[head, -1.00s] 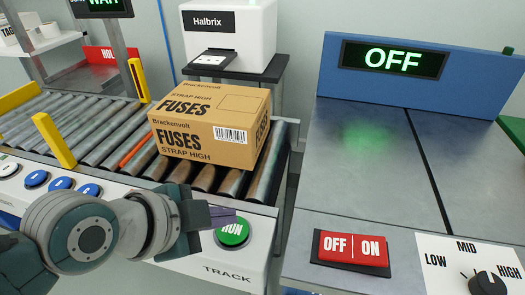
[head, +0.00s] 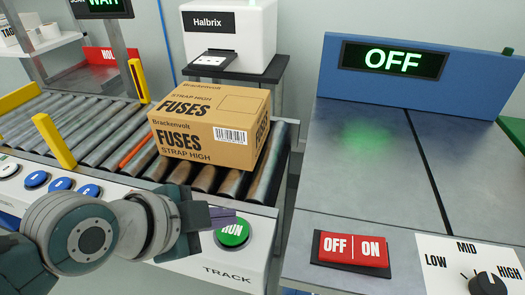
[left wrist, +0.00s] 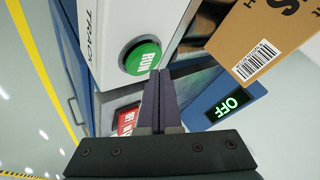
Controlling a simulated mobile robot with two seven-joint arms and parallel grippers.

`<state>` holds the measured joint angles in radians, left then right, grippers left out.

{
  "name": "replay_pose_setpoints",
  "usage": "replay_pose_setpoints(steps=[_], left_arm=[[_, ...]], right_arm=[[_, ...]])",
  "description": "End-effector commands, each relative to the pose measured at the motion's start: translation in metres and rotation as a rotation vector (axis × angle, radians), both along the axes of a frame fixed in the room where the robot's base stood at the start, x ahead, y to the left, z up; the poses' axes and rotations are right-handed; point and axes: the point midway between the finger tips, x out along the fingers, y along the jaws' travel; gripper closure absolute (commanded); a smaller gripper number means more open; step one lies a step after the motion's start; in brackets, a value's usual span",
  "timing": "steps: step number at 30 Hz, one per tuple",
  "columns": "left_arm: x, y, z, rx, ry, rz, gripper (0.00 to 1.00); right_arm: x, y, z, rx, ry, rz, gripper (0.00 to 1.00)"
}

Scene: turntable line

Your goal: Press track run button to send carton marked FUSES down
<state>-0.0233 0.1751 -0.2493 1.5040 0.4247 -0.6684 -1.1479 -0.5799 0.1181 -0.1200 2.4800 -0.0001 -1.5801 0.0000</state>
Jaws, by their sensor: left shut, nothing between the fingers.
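The carton marked FUSES (head: 207,124) sits on the rollers at the right end of the roller track (head: 112,128). The green round RUN button (head: 233,233) is on the white front panel above the word TRACK. My left gripper (head: 235,216) is shut and empty, with its fingertips just at the top edge of the button in the head view. In the left wrist view the shut fingers (left wrist: 158,75) point toward the green RUN button (left wrist: 142,57), very close to it. I cannot tell whether they touch. My right gripper is not in view.
Right of the track is a flat grey metal table (head: 360,165) with a blue back panel reading OFF (head: 393,59). A red OFF/ON switch (head: 353,250) and a LOW-MID-HIGH knob (head: 488,284) are at its front. Blue buttons (head: 62,184) line the panel's left. A Halbrix printer (head: 229,38) stands behind.

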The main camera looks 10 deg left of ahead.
Motion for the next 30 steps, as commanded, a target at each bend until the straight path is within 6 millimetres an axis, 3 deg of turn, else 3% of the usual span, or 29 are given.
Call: replay_pose_setpoints(steps=[30], left_arm=[[-0.0001,0.0002,-0.0087,0.000,0.000,0.000,1.00]], right_arm=[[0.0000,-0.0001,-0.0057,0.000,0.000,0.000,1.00]])
